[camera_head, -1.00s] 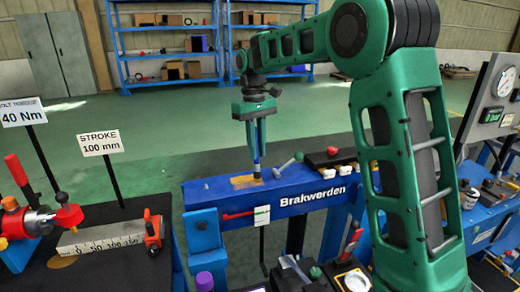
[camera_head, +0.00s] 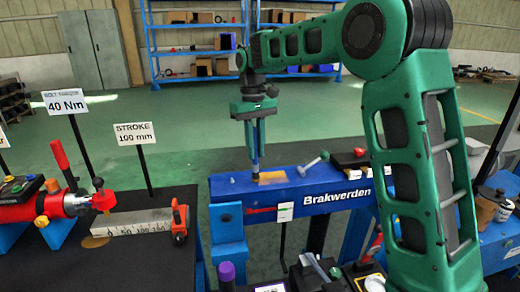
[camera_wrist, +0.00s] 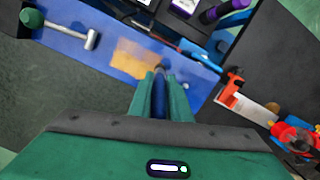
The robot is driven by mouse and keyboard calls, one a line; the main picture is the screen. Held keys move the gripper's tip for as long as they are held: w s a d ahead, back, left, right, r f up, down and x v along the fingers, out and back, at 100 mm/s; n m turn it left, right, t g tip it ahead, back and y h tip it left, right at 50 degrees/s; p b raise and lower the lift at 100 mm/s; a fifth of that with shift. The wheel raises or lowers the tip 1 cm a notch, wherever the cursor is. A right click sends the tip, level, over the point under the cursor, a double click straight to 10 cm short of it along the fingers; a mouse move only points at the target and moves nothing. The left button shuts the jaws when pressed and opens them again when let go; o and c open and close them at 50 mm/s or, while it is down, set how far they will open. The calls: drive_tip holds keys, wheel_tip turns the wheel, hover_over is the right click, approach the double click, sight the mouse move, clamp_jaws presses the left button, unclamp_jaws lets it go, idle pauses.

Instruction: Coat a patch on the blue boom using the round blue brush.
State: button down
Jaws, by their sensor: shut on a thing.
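The blue boom (camera_head: 225,187), lettered Brakwerden, lies across the middle of the head view. A tan-orange patch (camera_head: 272,177) is on its top face; in the wrist view the patch (camera_wrist: 135,57) looks uneven, lighter in places. My gripper (camera_head: 256,148) points down above the boom, its fingers shut on the round blue brush (camera_head: 256,163). The brush is about upright, with its dark tip at the left end of the patch in the head view. In the wrist view the brush (camera_wrist: 159,98) shows between my fingers (camera_wrist: 160,88); I cannot tell whether its tip touches the surface.
A red lever (camera_head: 262,210) and white tag are on the boom's front. A steel ruler block (camera_head: 135,223) with an orange clamp (camera_head: 179,222) stands left. A purple-capped bottle (camera_head: 226,272) is in front.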

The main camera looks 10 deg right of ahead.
wheel_tip(320, 180, up, 7)
drive_tip(key=shift+r, duration=0.45)
idle(1.0)
